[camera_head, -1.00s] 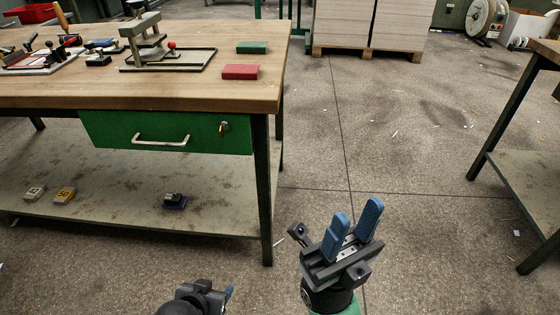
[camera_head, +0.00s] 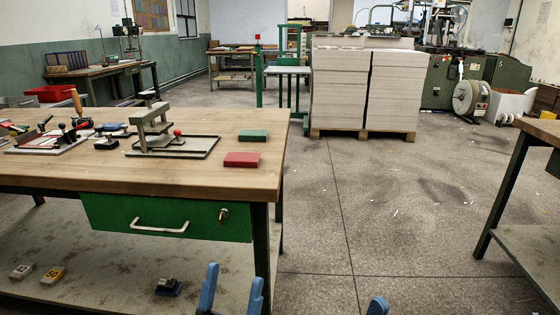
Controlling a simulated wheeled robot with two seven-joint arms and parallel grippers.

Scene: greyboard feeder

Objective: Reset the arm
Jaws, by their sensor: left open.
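My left gripper (camera_head: 231,295) shows at the bottom edge, left of centre, as two blue fingers standing upright. The fingers are apart with nothing between them, so it is open and empty. It is in front of the workbench, in the picture near its right leg. My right gripper (camera_head: 378,306) shows only as one blue fingertip at the bottom edge, right of centre. The rest of it and both arms are below the picture.
A wooden workbench (camera_head: 215,178) with a green drawer (camera_head: 165,216) fills the left. A green block (camera_head: 253,135) and a red block (camera_head: 243,159) lie on it. Greyboard stacks (camera_head: 340,85) stand on a pallet behind. Another table (camera_head: 540,130) stands right. The floor between is clear.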

